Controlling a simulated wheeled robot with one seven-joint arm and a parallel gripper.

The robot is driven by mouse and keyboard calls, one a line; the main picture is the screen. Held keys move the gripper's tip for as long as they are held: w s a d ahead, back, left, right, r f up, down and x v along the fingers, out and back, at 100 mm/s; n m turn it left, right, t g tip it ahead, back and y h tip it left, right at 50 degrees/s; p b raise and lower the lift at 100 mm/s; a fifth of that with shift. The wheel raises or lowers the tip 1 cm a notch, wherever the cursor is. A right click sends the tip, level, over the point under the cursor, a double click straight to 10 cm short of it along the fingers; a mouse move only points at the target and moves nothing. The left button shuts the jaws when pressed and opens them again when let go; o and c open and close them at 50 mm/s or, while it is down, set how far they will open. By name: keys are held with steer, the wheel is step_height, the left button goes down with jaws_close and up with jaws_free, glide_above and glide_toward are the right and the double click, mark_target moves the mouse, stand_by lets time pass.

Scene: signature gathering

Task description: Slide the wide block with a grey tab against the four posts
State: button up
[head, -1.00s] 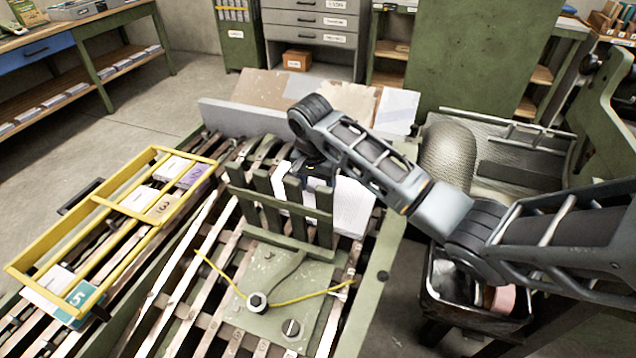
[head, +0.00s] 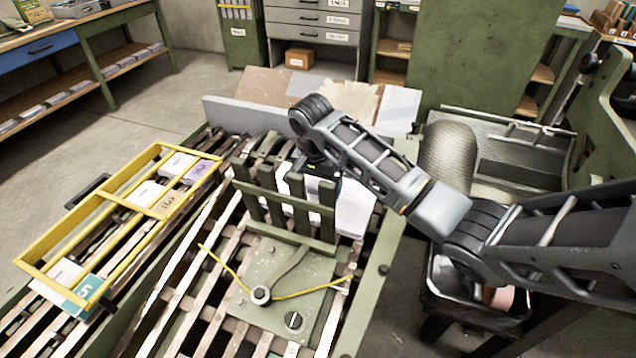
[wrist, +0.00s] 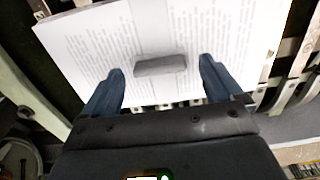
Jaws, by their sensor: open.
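The wide block (head: 354,207) is a white stack of printed pages lying on the slatted bed behind the green posts (head: 327,222). Its grey tab (wrist: 160,65) stands out from the page face in the wrist view. The posts and a crossbar hide part of the block in the head view, and I cannot tell whether it touches them. My gripper (wrist: 160,80) is open, with its two blue fingers over the pages, one on each side of the tab and apart from it. In the head view, my gripper (head: 318,170) is just behind the posts, partly hidden.
A yellow frame (head: 97,193) at left holds several smaller numbered blocks. A green plate (head: 300,270) with a lever and yellow cord lies in front of the posts. A grey board (head: 240,112) edges the bed's back. A dark bin (head: 470,310) stands at right.

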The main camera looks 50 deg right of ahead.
mark_target(316, 200)
step_height(316, 200, up, 8)
steer(key=a, duration=0.1)
steer(key=shift+s, duration=0.2)
steer(key=shift+a+f, duration=0.1)
stand_by(0.3)
